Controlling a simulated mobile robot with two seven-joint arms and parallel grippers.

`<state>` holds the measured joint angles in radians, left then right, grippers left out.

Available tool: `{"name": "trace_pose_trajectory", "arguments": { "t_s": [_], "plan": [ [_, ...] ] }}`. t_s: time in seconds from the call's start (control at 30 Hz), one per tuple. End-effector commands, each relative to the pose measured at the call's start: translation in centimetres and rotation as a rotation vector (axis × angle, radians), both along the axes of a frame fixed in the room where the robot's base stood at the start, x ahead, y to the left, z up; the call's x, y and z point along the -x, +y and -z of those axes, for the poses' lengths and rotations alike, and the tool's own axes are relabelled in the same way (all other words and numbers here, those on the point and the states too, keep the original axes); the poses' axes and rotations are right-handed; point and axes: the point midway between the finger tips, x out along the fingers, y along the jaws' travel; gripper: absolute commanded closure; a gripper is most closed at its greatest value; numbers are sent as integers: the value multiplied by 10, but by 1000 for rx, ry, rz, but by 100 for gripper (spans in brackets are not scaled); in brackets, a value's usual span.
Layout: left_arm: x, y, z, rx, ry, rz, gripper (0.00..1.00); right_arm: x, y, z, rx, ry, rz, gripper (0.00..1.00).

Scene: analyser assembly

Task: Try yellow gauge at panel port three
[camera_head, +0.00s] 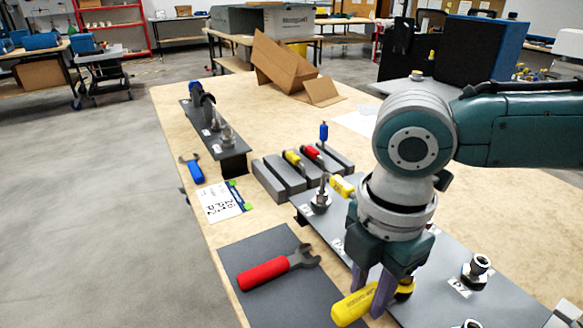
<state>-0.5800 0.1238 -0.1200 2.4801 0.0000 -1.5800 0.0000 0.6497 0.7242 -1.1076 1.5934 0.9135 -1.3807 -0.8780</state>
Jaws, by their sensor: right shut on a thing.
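My right gripper (370,292) points down over the front middle of the dark panel (435,285), shut on a yellow-handled gauge (350,308). The gauge lies tilted, its handle end toward the lower left; part of it is hidden by the fingers. A brass-coloured nut shows just right of the fingers. Metal ports stand on the panel, one at its back left (321,199) and one at the right (478,268). The port labels are too small to read surely, and my arm hides the panel's middle. My left gripper is not in view.
A grey slotted rack (268,180) holds yellow, red and blue-handled pieces. A red-handled wrench (270,270) lies on a dark mat (238,255). A blue wrench (193,170), white sheet (218,202) and second dark plate (230,160) lie left. An open cardboard box (282,62) stands behind.

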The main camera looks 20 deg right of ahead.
Motion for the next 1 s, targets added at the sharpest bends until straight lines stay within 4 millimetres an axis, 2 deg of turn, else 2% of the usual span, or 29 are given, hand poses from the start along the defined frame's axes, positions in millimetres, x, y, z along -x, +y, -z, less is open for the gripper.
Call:
{"name": "trace_pose_trajectory", "arguments": {
  "t_s": [0.47, 1.0],
  "plan": [
    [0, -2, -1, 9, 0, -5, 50, 0, 2, -1, -1, 0, -1, 100],
    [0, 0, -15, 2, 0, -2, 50, 3, 43, -3, -2, 0, -2, 100]
  ]
}}
